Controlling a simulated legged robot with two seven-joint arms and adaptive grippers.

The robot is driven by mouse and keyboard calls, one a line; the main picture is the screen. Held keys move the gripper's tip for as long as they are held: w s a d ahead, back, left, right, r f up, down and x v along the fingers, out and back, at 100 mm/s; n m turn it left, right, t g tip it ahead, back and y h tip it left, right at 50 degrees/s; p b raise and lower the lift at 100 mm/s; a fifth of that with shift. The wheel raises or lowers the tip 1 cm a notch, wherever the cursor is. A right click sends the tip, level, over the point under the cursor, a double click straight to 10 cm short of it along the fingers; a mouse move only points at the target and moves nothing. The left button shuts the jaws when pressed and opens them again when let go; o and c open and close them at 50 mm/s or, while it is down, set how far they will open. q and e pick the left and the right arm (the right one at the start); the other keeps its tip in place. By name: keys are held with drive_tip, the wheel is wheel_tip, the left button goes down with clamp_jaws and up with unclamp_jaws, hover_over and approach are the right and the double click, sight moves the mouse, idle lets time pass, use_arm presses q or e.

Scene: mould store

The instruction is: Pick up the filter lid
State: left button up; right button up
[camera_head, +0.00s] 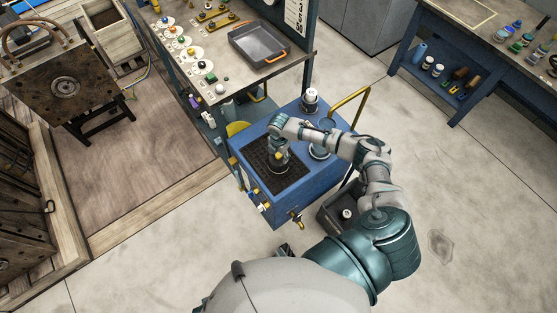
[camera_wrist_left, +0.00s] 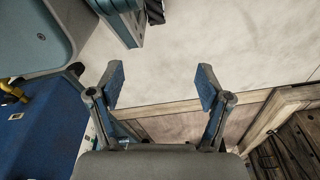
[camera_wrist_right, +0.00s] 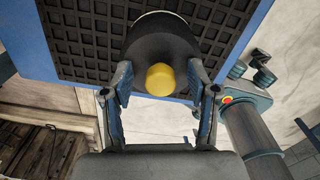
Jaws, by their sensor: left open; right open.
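The filter lid (camera_wrist_right: 160,40) appears to be the black round piece with a yellow knob (camera_wrist_right: 160,79) in the right wrist view. It is over the black grid mat (camera_head: 262,184) on the blue cart (camera_head: 316,190). My right gripper (camera_wrist_right: 160,88) is open, its fingers on either side of the knob with gaps showing. In the head view my right gripper (camera_head: 279,154) is above the lid and partly hides it. My left gripper (camera_wrist_left: 160,85) is open and empty above the floor in the left wrist view.
A white-topped container (camera_head: 310,97) and a yellow rail (camera_head: 350,106) are at the cart's far side. A bench with a grey tray (camera_head: 258,45) stands behind. Another blue bench (camera_head: 462,60) is at right. Floor (camera_head: 480,200) to the right is mostly clear.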

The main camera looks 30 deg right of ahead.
clamp_jaws()
drive_tip(key=shift+r, duration=0.3)
use_arm(q)
drive_tip(key=s+f, duration=0.1)
drive_tip(key=s+f+p, duration=0.1)
drive_tip(key=s, duration=0.1)
drive_tip(key=shift+s+a+f, duration=0.1)
drive_tip(key=shift+a+f, duration=0.05)
drive_tip(key=shift+a, duration=0.05)
use_arm(e)
wheel_tip(320, 180, up, 10)
drive_tip(key=shift+f, duration=0.25)
